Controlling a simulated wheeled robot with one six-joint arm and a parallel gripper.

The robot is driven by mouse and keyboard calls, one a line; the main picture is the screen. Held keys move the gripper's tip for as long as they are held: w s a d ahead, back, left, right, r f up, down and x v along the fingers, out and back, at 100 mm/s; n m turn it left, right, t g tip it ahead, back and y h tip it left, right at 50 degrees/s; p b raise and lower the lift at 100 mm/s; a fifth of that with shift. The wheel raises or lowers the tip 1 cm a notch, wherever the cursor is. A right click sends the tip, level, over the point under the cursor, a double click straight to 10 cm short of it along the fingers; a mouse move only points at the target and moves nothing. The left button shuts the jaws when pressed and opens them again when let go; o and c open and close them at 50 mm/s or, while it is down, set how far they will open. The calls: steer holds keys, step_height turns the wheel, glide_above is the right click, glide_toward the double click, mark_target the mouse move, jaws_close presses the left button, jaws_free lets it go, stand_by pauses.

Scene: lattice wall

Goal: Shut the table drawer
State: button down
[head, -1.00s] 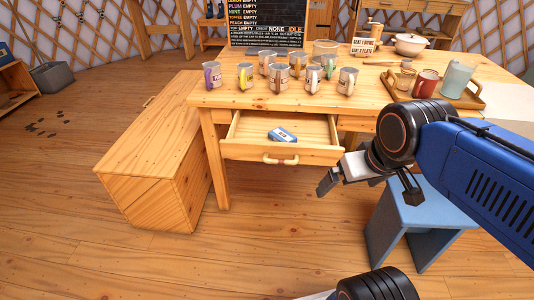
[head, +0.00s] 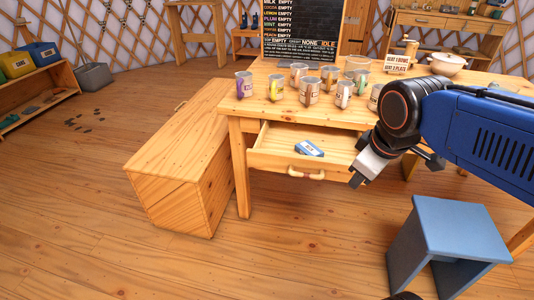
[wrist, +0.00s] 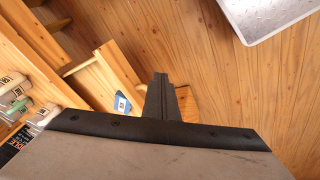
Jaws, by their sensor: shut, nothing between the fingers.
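The table drawer (head: 270,161) is pulled out from the wooden table (head: 243,190), with its curved handle (head: 307,174) on the front panel. A small blue and white box (head: 309,148) lies inside; it also shows in the wrist view (wrist: 122,103). My gripper (head: 357,180) is shut and empty, at the right end of the drawer front in the head view. I cannot tell whether it touches the drawer. In the wrist view the closed fingers (wrist: 160,95) point towards the drawer area and hide part of it. My arm hides the table's right part.
Several mugs (head: 309,90) stand on the table top near the front edge. A wooden chest (head: 180,150) stands left of the drawer. A blue stool (head: 450,232) stands at the lower right. The floor in front of the drawer is clear.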

mark_target(263, 151)
steer(key=w+a+r+n+g, duration=0.1)
steer(key=w+a+n, duration=0.6)
steer(key=a+n, duration=0.45)
steer(key=w+a+r+n, duration=0.2)
steer(key=w+a+n, duration=0.6)
steer(key=a+n, duration=0.4)
steer(key=shift+n+h, duration=0.4)
steer(key=shift+n, duration=0.15)
steer(key=x, duration=0.3)
steer(key=w+d+x, duration=0.1)
steer(key=x, duration=0.6)
steer(key=shift+w+d+f, duration=0.1)
steer(key=shift+w+d, duration=0.25)
steer(key=shift+d, duration=0.05)
steer(key=shift+w+d, duration=0.2)
steer(key=shift+w, duration=0.5)
steer(key=shift+w, duration=0.1)
steer(key=w+d, duration=0.1)
steer(key=w, duration=0.4)
steer(key=w+d, duration=0.2)
steer(key=w, duration=0.4)
steer(key=w+d, duration=0.2)
steer(key=w, duration=0.3)
steer(key=shift+w+d, duration=0.2)
